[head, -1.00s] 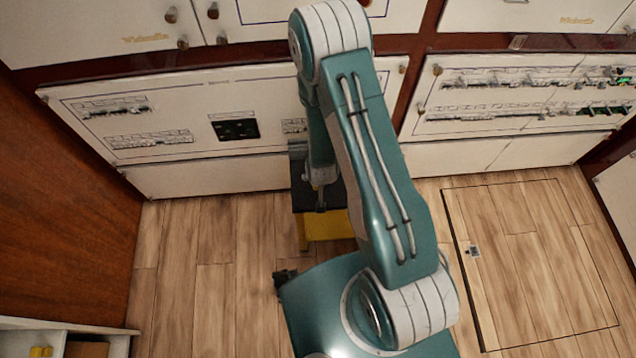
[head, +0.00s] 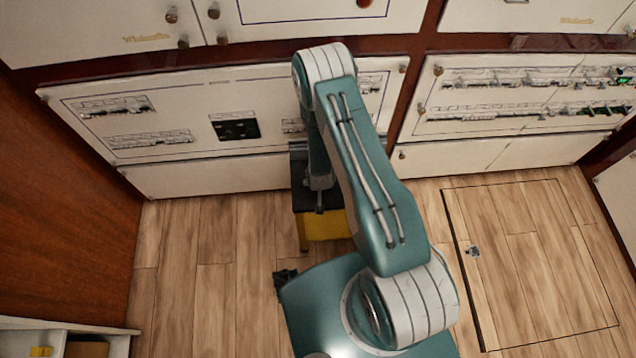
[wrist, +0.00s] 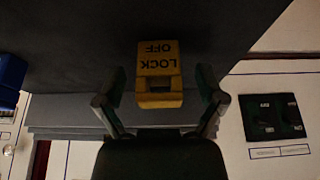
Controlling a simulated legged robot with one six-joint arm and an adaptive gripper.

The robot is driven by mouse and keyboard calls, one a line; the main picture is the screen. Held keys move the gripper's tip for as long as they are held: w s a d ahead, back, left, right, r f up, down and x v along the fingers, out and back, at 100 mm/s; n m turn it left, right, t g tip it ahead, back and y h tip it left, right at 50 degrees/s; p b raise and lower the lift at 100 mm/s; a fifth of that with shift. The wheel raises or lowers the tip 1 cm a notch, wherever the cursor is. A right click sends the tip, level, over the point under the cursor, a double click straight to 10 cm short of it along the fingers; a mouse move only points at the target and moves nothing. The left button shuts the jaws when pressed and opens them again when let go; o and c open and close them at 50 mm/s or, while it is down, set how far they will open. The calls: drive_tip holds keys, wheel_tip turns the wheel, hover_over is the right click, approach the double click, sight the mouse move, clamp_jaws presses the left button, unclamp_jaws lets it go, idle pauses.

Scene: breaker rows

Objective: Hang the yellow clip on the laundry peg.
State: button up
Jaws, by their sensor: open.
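The yellow clip (wrist: 158,72), marked LOCK OFF, shows upside down in the wrist view against a dark grey surface. My gripper (wrist: 160,92) is open, with one finger on each side of the clip and a visible gap on both sides. In the head view my gripper (head: 320,200) is partly seen above the dark top of a yellow stand (head: 325,226). The clip cannot be made out there. I cannot tell which of the knobs on the panels is the laundry peg.
White breaker panels (head: 160,180) line the wall behind the stand. A black switch block (wrist: 272,116) shows at right in the wrist view, and a blue object (wrist: 11,75) at left. A wooden wall (head: 65,170) stands at left. The wooden floor (head: 215,270) is clear around the stand.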

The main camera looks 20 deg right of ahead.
drive_tip(key=shift+w+f, duration=0.15)
drive_tip(key=shift+f, duration=0.15)
drive_tip(key=c, duration=1.2)
drive_tip(key=shift+r, duration=0.1)
drive_tip(key=shift+r, duration=0.55)
wheel_tip(320, 180, up, 2)
drive_tip(key=shift+d+r, duration=0.15)
drive_tip(key=s+d+r, duration=0.9)
drive_tip(key=d, duration=0.1)
drive_tip(key=shift+s+r, duration=0.25)
drive_tip(key=shift+w, duration=0.1)
